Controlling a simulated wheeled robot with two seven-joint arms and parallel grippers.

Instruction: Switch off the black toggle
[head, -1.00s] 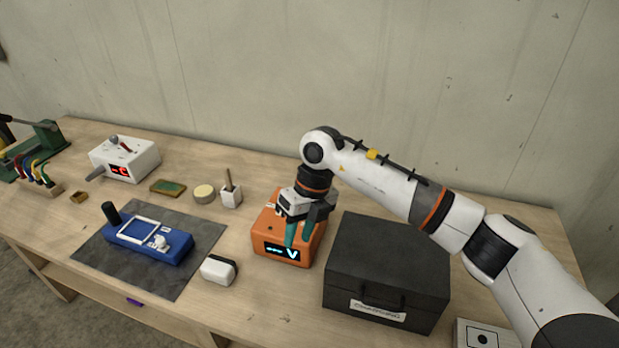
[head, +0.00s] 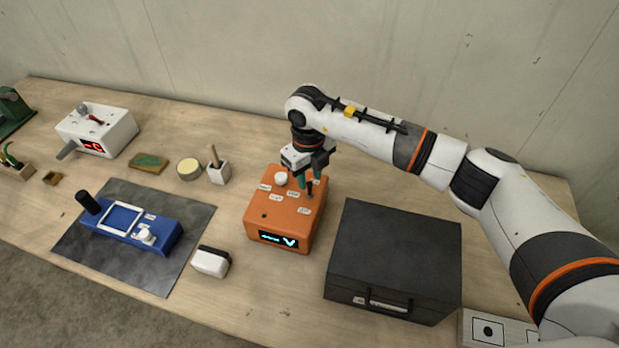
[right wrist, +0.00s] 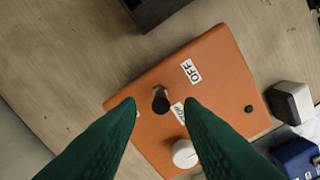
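The orange box (head: 275,222) stands on the table with a lit display on its front. The black toggle (head: 310,188) stands on its top near the right edge; in the right wrist view the toggle (right wrist: 160,100) shows between my fingertips, beside a label reading OFF (right wrist: 191,71). A white knob (head: 281,178) sits on the same top, left of the toggle. My right gripper (head: 308,182) hangs at the toggle with its green fingers apart. Whether a finger touches the toggle I cannot tell. My left gripper is not in view.
A black case (head: 394,255) stands close to the right of the orange box. A white and black block (head: 211,261) and a blue device (head: 132,224) on a dark mat (head: 90,252) lie to the left. A white box with a red display (head: 97,130) is further back.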

